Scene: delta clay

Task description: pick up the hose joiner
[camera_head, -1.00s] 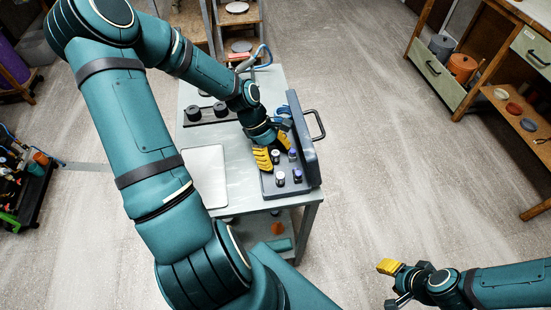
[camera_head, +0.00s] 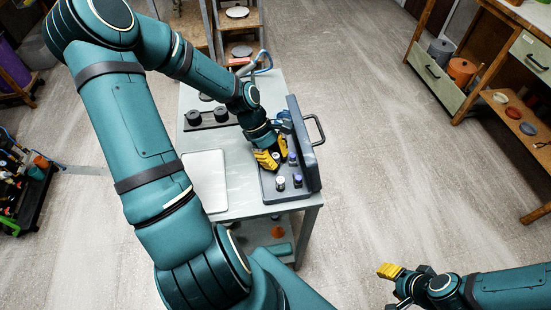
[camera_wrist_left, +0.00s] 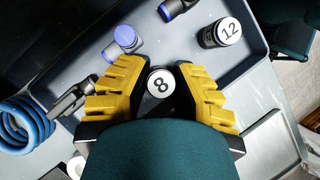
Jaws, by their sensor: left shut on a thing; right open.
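My left gripper (camera_head: 273,158) reaches down into the open dark case on the bench. In the left wrist view its yellow fingers (camera_wrist_left: 160,82) are shut on a small dark cylinder with a white top marked 8 (camera_wrist_left: 160,82). Its lower part is hidden by my gripper. I cannot tell from its look whether this is the hose joiner. A similar cylinder marked 12 (camera_wrist_left: 222,32) and a grey fitting with a blue collar (camera_wrist_left: 125,38) lie in the case nearby, apart from the fingers. My right gripper (camera_head: 396,287) is open and empty over the floor at lower right.
The dark case (camera_head: 268,194) has its raised lid (camera_head: 305,150) on the right. A flat silver panel (camera_head: 206,180) lies left of it on the grey bench. A dark rack with round pieces (camera_head: 220,115) stands behind, and a coiled blue hose (camera_wrist_left: 22,125) lies beside the case.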

